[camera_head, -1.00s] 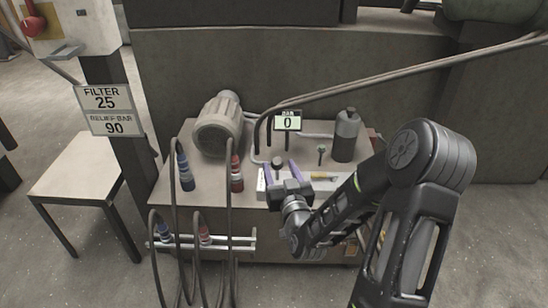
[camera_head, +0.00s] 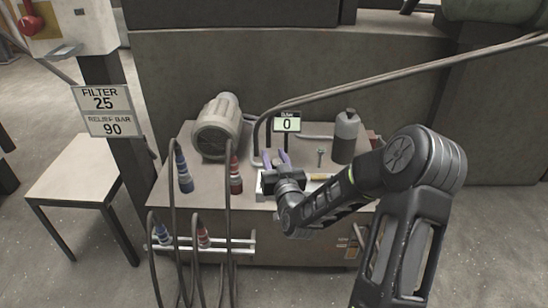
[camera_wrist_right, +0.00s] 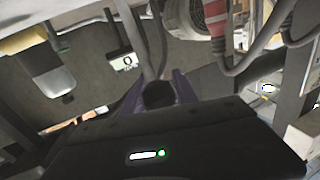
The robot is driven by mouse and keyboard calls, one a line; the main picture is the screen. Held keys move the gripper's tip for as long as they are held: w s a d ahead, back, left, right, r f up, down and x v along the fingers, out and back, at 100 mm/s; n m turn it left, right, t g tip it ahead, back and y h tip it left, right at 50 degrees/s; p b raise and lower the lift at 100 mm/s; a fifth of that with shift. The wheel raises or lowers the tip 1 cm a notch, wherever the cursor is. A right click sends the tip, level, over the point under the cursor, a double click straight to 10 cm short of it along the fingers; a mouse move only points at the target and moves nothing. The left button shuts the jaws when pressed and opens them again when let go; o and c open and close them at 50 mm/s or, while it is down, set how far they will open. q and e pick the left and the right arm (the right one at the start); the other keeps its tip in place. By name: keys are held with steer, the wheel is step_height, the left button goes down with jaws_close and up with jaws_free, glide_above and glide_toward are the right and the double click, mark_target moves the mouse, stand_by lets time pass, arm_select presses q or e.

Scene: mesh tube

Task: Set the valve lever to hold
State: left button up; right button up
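A dark round knob (camera_wrist_right: 158,95), which looks like the end of the valve lever, shows between the purple fingers of my right gripper (camera_wrist_right: 158,88) in the wrist view. It fills the gap between them. In the head view my right gripper (camera_head: 276,158) is over the light plate (camera_head: 318,186) at the front of the bench top, and its body hides the knob and the lever's shaft. The lever's setting cannot be read. A small display (camera_head: 288,123) behind it reads 0. My left gripper is out of view.
The bench (camera_head: 190,205) holds a beige motor (camera_head: 215,128), a grey bottle (camera_head: 345,135), and blue (camera_head: 184,172) and red (camera_head: 236,178) hose couplings at the left. Hoses hang over the front. A sign (camera_head: 103,110) reads filter 25, relief bar 90.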

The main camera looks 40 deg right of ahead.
jaws_close()
stand_by(0.9)
